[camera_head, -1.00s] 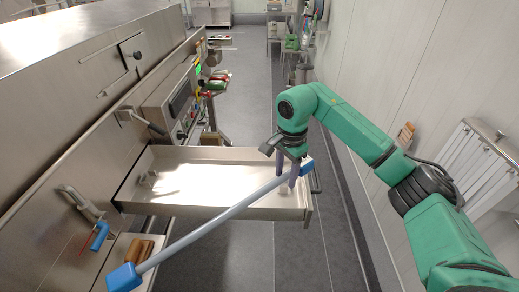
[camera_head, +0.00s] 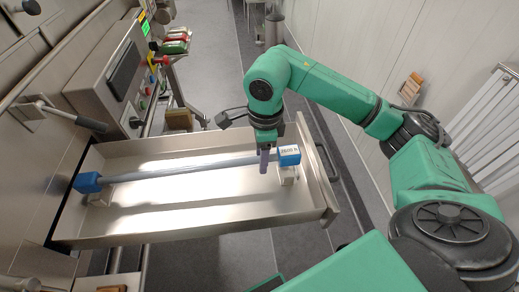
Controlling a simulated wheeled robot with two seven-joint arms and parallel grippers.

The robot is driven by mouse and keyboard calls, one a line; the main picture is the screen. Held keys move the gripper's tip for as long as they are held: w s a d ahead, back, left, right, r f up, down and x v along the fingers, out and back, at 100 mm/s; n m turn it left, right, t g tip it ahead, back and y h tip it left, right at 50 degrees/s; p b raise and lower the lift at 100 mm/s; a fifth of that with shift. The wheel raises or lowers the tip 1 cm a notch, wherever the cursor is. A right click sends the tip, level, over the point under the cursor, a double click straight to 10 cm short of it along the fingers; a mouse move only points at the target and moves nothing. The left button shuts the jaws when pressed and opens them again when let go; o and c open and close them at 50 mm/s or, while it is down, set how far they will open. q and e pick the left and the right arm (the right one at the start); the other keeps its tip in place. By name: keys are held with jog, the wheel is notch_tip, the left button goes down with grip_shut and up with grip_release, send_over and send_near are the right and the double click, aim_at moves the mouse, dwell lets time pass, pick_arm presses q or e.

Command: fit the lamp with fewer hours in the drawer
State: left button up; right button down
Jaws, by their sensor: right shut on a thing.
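The lamp, a long grey-blue tube (camera_head: 190,168) with blue end caps, lies lengthwise over the pulled-out steel drawer (camera_head: 200,235). Its left cap (camera_head: 88,182) is at a small bracket by the drawer's inner end. Its right cap (camera_head: 289,155) carries a white label, too small to read surely, and is above or on a block-like holder (camera_head: 287,175). I cannot tell whether the caps are fully seated. My right gripper (camera_head: 268,160) is shut on the tube just left of the right cap. My left gripper is out of view.
A control panel (camera_head: 125,75) with buttons and a lit green display stands behind the drawer at the left. Red and green items (camera_head: 175,42) lie on a shelf beyond. The drawer handle (camera_head: 326,160) is at the right.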

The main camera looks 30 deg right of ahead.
jog(key=f, duration=0.1)
jog(key=w+f+b, duration=0.1)
jog(key=shift+f, duration=0.4)
jog(key=shift+s+r, duration=0.1)
jog(key=shift+s, duration=0.2)
jog(key=shift+f+b, duration=0.25)
jog(key=shift+b, duration=0.25)
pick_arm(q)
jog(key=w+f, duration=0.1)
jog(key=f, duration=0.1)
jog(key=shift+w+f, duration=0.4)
pick_arm(e)
jog(key=shift+r, duration=0.1)
pick_arm(q)
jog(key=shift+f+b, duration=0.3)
jog(key=shift+b, duration=0.05)
